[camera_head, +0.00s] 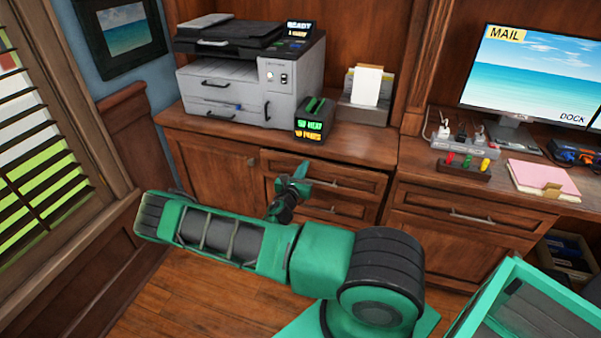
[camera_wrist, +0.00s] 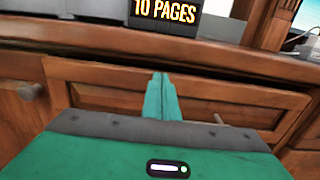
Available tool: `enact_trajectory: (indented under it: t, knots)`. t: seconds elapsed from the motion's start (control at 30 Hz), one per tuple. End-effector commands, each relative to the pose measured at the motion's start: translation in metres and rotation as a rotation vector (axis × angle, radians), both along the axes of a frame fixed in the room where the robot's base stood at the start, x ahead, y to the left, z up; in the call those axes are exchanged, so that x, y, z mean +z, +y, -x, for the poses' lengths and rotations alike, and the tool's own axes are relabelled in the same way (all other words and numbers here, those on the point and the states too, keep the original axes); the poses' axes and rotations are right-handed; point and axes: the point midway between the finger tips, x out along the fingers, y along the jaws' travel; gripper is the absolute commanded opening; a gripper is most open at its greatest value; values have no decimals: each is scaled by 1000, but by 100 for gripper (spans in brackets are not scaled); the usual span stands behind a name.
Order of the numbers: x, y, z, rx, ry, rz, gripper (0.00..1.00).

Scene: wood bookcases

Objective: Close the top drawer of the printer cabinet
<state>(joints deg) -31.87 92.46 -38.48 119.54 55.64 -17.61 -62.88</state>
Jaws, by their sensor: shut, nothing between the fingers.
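The printer cabinet (camera_head: 213,165) is brown wood, with a door at left and drawers to the right of it. Its top drawer (camera_head: 350,182) has a panelled front with a metal bar handle. A dark gap shows along its upper edge, under the countertop, so it looks slightly open. The drawer front (camera_wrist: 255,101) also fills the middle of the wrist view, its handle partly hidden by my gripper. My green gripper (camera_head: 303,166) is shut and empty at the left part of the drawer front. In the wrist view its fingertips (camera_wrist: 160,76) overlap the drawer's upper edge; I cannot tell whether they touch.
A printer (camera_head: 230,85), a small black box with lit text (camera_head: 315,119) and a paper holder (camera_head: 362,100) stand on the countertop above. A lower drawer (camera_head: 340,212) sits below. A desk with a monitor (camera_head: 530,75) is at right. Wood floor (camera_head: 190,290) is open in front.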

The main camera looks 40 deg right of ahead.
Motion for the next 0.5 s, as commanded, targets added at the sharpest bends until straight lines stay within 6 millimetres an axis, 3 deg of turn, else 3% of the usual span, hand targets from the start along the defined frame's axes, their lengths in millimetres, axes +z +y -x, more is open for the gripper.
enact_trajectory:
  t: [0.33, 0.5]
  knots:
    - [0, -2, -1, 0, 0, 0, 0]
    - [0, -20, -12, -2, -2, 0, 0]
